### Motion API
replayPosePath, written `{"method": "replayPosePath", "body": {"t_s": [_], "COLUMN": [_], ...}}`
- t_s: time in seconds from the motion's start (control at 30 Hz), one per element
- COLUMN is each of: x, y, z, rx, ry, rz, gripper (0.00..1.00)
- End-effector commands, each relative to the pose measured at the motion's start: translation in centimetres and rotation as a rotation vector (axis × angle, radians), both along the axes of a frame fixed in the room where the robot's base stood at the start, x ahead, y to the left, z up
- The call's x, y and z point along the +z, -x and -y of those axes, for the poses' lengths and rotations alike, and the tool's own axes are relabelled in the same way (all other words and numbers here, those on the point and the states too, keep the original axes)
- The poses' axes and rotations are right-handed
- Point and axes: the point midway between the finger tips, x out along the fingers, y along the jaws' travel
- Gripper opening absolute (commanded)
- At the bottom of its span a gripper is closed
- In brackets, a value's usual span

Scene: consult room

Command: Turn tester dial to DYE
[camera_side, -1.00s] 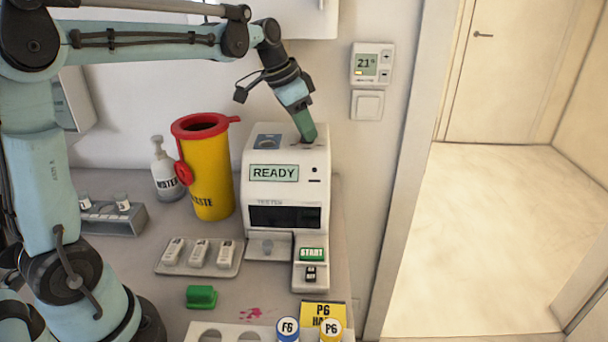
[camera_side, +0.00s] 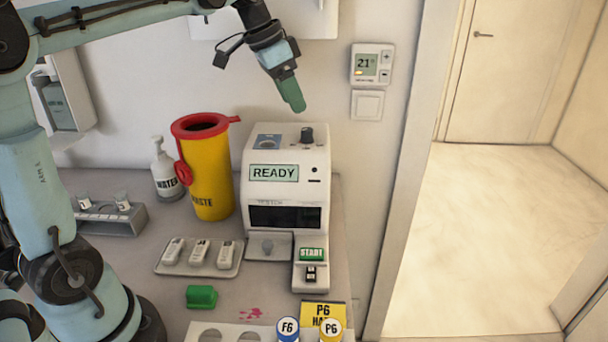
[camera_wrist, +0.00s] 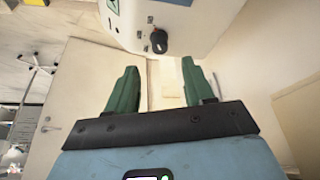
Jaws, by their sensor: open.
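The tester (camera_side: 286,190) is a white machine with a READY display (camera_side: 274,173) and a green START button (camera_side: 311,254). Its black dial (camera_side: 307,135) stands on the top face at the right. The dial also shows at the top of the wrist view (camera_wrist: 159,40). The dial's markings are too small to read, so I cannot tell where it points. My gripper (camera_side: 297,108), with green fingers, is above the dial and apart from it. In the wrist view my gripper (camera_wrist: 162,82) is open, with nothing between its fingers.
A yellow waste bin (camera_side: 210,170) with a red rim stands left of the tester, beside a water bottle (camera_side: 165,168). A tray (camera_side: 167,268) of test cassettes lies in front. A thermostat (camera_side: 371,64) is on the wall at the right.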

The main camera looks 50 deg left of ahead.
Motion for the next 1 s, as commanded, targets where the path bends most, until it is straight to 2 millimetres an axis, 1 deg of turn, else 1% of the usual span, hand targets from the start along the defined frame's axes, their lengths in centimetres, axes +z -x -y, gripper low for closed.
{"method": "replayPosePath", "body": {"t_s": [0.03, 0.1, 0.2, 0.4, 0.83, 0.93, 1.0], "x": [0.9, 1.9, 3.0, 4.2, 4.2, 3.4, 2.5], "y": [0.3, 0.7, 1.1, 1.6, 1.8, 2.5, 3.4], "z": [-0.2, -0.3, -0.5, -0.7, -0.5, 0.3, 1.1], "rx": [0.001, 0.000, -0.001, 0.000, 0.004, 0.030, 0.064], "ry": [0.000, 0.000, 0.000, 0.000, -0.002, -0.006, -0.011], "rz": [0.000, 0.000, 0.000, 0.000, 0.002, 0.010, 0.020], "gripper": [0.52, 0.52, 0.52, 0.52, 0.52, 0.52, 0.52]}}
